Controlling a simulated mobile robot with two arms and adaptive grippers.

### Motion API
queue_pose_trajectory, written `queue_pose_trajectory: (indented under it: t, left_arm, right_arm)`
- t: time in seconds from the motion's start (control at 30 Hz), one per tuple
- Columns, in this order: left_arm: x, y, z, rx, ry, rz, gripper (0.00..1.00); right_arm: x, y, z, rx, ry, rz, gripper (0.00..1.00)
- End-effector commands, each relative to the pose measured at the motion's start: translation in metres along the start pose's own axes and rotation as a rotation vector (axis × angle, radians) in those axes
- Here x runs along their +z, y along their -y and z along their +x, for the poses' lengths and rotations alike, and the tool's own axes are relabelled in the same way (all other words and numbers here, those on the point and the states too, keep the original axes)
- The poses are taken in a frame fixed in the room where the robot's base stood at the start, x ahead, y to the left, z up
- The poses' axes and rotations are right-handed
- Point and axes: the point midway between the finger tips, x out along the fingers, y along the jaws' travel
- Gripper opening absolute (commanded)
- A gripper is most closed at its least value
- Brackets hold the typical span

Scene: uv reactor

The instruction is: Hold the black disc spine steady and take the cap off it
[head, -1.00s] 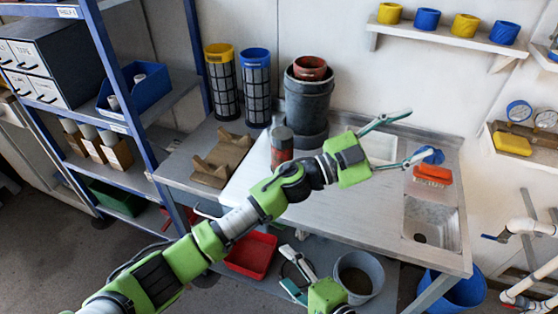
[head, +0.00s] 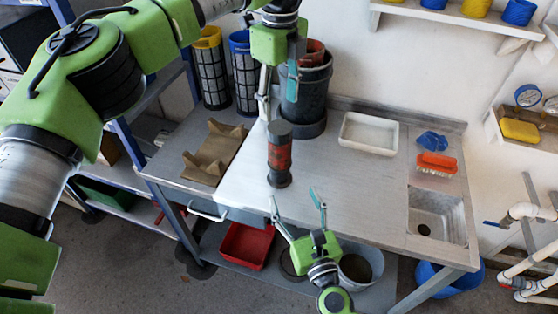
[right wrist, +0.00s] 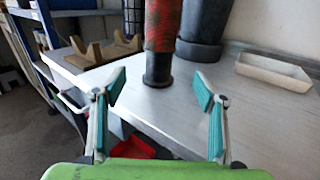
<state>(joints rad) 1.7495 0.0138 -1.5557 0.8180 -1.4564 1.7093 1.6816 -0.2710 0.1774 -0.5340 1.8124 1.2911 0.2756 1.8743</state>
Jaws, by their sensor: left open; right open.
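The disc spine (head: 279,160) stands upright on the steel bench, dark at its foot with a worn red middle. A dark grey cap (head: 279,131) appears to sit on its top. My left gripper (head: 279,108) is open, pointing down just above the cap in the head view, with no clear contact. My right gripper (head: 295,197) is open and empty at the bench's front edge, in front of the spine. In the right wrist view the spine's lower part (right wrist: 161,35) stands beyond and between the open fingers (right wrist: 159,78); its top is out of frame.
A dark bucket (head: 306,95) with a rust-red pot stands close behind the spine. A brown cradle (head: 215,155) lies to the left, a white tray (head: 368,133) to the right. A red brush (head: 436,162) and a sink (head: 437,215) are farther right. The bench middle is clear.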

Motion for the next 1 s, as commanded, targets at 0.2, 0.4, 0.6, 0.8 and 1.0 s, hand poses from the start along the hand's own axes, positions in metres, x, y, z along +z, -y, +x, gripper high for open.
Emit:
queue_pose_trajectory:
  t: [0.2,0.4,0.6,0.8,1.0]
  left_arm:
    - [-0.001,0.001,0.001,-0.002,-0.003,0.003,0.54]
    - [-0.001,0.001,0.001,-0.003,-0.004,0.004,0.54]
    - [-0.002,0.001,0.001,-0.003,-0.005,0.004,0.54]
    - [-0.002,0.001,0.001,-0.003,-0.005,0.005,0.54]
    - [-0.002,0.001,0.001,-0.003,-0.005,0.005,0.54]
  right_arm:
    - [0.002,0.000,0.040,-0.002,0.003,0.001,0.65]
    - [0.002,-0.001,0.080,0.001,0.003,-0.001,0.65]
    - [0.001,-0.001,0.111,0.002,0.002,-0.003,0.65]
    - [0.000,-0.001,0.126,0.002,0.000,-0.003,0.65]
    - [0.001,-0.001,0.128,0.002,0.001,-0.003,0.65]
